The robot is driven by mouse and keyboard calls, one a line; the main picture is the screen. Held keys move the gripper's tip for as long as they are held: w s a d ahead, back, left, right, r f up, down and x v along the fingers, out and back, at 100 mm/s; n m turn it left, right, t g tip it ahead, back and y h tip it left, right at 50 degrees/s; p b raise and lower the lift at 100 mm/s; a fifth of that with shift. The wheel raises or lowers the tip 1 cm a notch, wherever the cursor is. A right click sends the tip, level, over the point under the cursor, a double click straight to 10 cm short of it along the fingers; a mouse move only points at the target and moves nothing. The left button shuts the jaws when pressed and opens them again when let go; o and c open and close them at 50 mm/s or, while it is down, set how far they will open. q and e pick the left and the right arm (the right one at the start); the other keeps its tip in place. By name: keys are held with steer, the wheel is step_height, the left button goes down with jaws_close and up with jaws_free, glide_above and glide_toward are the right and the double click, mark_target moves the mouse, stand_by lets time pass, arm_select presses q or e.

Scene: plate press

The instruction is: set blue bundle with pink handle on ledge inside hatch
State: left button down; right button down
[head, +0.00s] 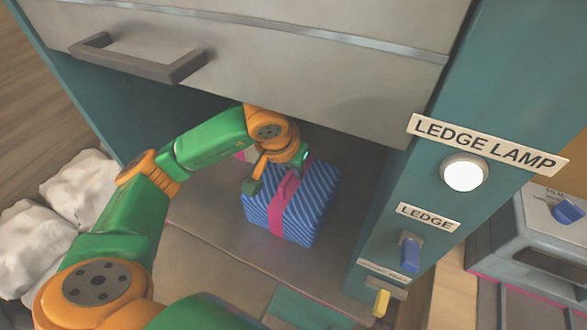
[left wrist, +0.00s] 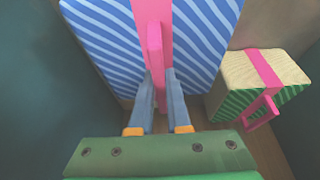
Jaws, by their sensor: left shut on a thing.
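The blue striped bundle (head: 309,212) with a pink band and pink handle is inside the hatch opening, over the ledge (head: 212,245). It fills the top of the left wrist view (left wrist: 105,40). My left gripper (left wrist: 158,88) is shut on its pink handle (left wrist: 155,50). In the head view my left gripper (head: 272,178) is at the bundle's upper left side. I cannot tell whether the bundle's underside touches the ledge. My right gripper is not in view.
A green striped bundle (left wrist: 258,80) with a pink handle stands close beside the blue one. The raised hatch door (head: 250,60) hangs above my arm. The teal side panel (head: 385,215) bounds the opening at right. The ledge lamp (head: 464,172) looks white.

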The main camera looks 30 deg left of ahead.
arm_select(q)
steer(key=shift+s+r, duration=0.1)
steer(key=shift+s, duration=0.15)
steer(key=shift+w, duration=0.2)
steer(key=c, duration=1.2)
jaws_free()
steer(key=shift+f, duration=0.25)
steer(key=o, duration=0.3)
steer(key=shift+s+d+r, duration=0.1)
steer(key=shift+s, duration=0.1)
